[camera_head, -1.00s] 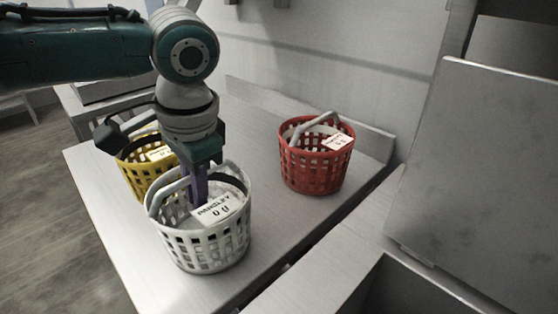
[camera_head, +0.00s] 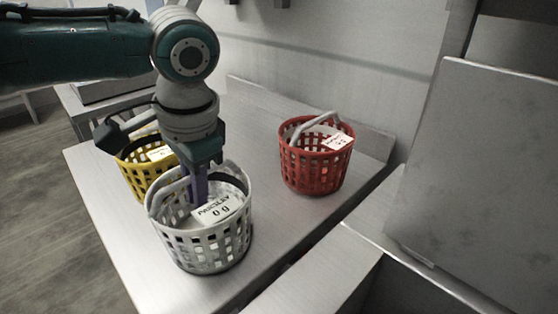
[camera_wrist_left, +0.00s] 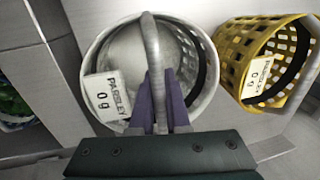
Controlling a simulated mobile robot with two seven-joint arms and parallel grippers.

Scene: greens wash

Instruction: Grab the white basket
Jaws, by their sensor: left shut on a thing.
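The white basket (camera_head: 211,247) stands upright on the metal counter at the front, with a label (camera_head: 218,209) reading PARSLEY on its rim. My left gripper (camera_head: 197,190) points down over it, its purple fingers at the basket's grey handle. In the left wrist view the fingers (camera_wrist_left: 158,105) are shut on the handle, which passes between them, and the white basket (camera_wrist_left: 100,62) looks empty inside. My right gripper is in neither view.
A yellow basket (camera_head: 134,177) stands just behind the white one, partly hidden by my arm. A red basket (camera_head: 313,171) stands to the right near the wall. The counter (camera_head: 262,225) between them is clear. A sink-like recess (camera_head: 385,290) lies at the lower right.

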